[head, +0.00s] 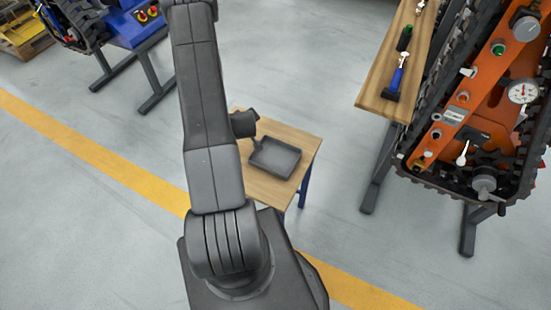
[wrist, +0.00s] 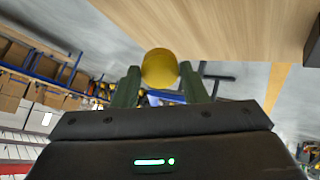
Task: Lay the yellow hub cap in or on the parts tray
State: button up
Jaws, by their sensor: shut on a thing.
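The yellow hub cap (wrist: 160,68) shows in the wrist view, held between the two dark green fingers of my gripper (wrist: 160,84). The jaws are shut on it. In the head view I cannot make out the cap, and my arm hides much of that area. The parts tray (head: 289,169) is a dark grey, shallow, square tray on a small wooden table (head: 303,146). A dark end part of my arm shows just left of the tray's far corner. I cannot tell the height of the cap above the table.
A wooden bench (head: 378,84) with a blue-handled tool (head: 396,80) stands at the right, beside an orange tracked carrier (head: 490,100). A blue tracked machine (head: 130,28) stands at the upper left. The floor around the small table is open, crossed by a yellow line (head: 95,153).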

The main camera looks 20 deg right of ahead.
jog(key=s+d+g, duration=0.1)
jog(key=d+g, duration=0.1)
jog(key=g, duration=0.1)
jog(key=shift+s+m, duration=0.3)
jog(key=shift+s, duration=0.05)
jog(key=shift+s+d+r+g+y, duration=0.15)
jog(key=shift+s+d+g+y, duration=0.15)
jog(key=shift+s+g, duration=0.3)
jog(key=shift+s+a, duration=0.1)
jog(key=shift+s, duration=0.05)
jog(key=shift+s+d+r+m+g, duration=0.2)
jog(key=shift+s+d+r+g, duration=0.2)
jog(key=shift+s+g, duration=0.25)
jog(key=shift+s+d+r+m+g, duration=0.2)
jog(key=shift+s+d+r+g, duration=0.15)
jog(key=shift+s+g, duration=0.25)
notch_tip(320, 180, up, 3)
jog(key=g+y, duration=0.1)
jog(key=g, duration=0.1)
send_over(266, 154)
jog(key=shift+m, duration=0.4)
jog(key=shift+s+f, duration=0.1)
jog(key=shift+f, duration=4.75)
